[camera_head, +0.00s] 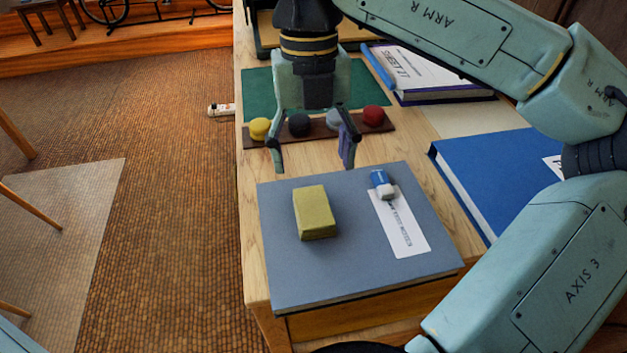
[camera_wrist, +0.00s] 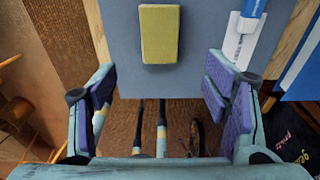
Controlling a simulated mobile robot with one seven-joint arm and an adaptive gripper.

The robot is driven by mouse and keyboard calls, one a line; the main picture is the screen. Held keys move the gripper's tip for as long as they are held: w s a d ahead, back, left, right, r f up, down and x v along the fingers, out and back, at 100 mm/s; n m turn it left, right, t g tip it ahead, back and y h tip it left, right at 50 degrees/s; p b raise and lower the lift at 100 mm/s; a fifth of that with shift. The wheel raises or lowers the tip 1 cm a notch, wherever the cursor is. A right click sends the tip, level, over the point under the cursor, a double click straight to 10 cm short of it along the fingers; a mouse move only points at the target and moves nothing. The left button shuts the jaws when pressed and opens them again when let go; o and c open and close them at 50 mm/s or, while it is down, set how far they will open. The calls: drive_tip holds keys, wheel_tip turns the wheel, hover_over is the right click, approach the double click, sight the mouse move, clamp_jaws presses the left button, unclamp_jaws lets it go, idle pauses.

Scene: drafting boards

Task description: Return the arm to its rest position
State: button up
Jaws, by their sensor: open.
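My gripper (camera_head: 313,158) hangs open and empty over the desk, its two fingers spread apart. In the head view it appears in front of a brown strip with several round coloured pieces, above the far edge of a grey-blue book. In the wrist view the purple-padded fingers (camera_wrist: 165,115) stand wide apart with nothing between them. A yellow-green block (camera_head: 315,212) lies on the grey-blue book (camera_head: 350,275), beyond the fingertips in the wrist view (camera_wrist: 160,34). My arm bends in from the right side of the head view.
A blue-and-white eraser (camera_head: 382,184) lies on the book's white label. A blue binder (camera_head: 490,175) and a book marked SHEET 27 (camera_head: 430,75) lie to the right. The brown strip (camera_head: 275,140) borders a green mat (camera_head: 257,88).

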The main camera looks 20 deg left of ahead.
wheel_tip(320, 180, up, 2)
drive_tip(key=shift+w+r, duration=0.1)
drive_tip(key=shift+r, duration=0.05)
idle(0.4)
